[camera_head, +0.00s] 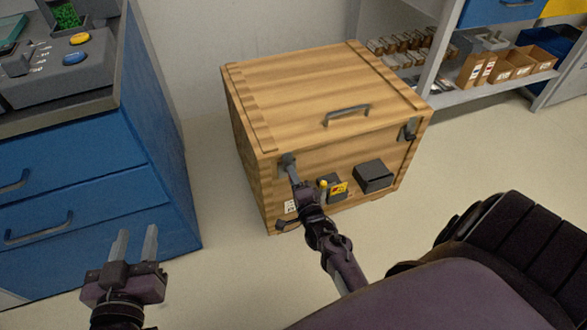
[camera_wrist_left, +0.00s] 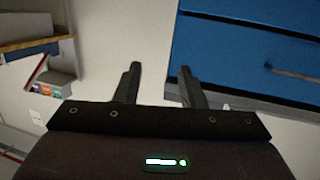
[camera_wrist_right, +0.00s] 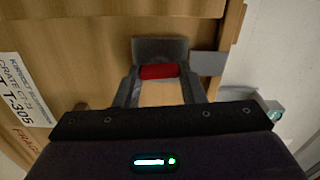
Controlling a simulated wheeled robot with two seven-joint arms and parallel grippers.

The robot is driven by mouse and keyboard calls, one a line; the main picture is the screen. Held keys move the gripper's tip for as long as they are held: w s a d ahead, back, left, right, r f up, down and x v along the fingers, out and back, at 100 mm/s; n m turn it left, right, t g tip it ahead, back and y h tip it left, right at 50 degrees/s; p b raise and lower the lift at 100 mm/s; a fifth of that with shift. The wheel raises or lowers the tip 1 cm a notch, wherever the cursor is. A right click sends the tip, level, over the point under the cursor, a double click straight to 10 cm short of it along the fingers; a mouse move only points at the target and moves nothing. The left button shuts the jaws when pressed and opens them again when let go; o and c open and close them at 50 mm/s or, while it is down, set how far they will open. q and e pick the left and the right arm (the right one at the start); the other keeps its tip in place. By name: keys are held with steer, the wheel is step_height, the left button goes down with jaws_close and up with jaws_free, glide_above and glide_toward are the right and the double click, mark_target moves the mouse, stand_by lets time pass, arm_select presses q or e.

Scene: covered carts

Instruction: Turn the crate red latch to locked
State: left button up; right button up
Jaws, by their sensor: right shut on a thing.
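The wooden crate (camera_head: 300,95) stands on the floor with its lid down. The red latch (camera_wrist_right: 158,71) sits on a dark grey plate on the crate's front, in the right wrist view. My right gripper (camera_head: 291,172) is at the front's upper left corner and hides most of this latch in the head view. In the right wrist view my right gripper (camera_wrist_right: 158,85) has its fingers on either side of the red part, shut on it. My left gripper (camera_head: 136,243) is open and empty, away from the crate; the left wrist view shows its fingers apart (camera_wrist_left: 158,80).
A second dark latch (camera_head: 409,130) is at the crate's right, and a handle (camera_head: 346,115) on its lid. A dark box (camera_head: 373,176) is on the front. A blue cabinet (camera_head: 90,170) stands left, shelving (camera_head: 490,100) back right. Floor in front is clear.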

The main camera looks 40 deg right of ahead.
arm_select(q)
steer(key=shift+s+f, duration=0.15)
steer(key=shift+f, duration=0.4)
steer(key=shift+g, duration=0.3)
arm_select(e)
steer(key=o, duration=1)
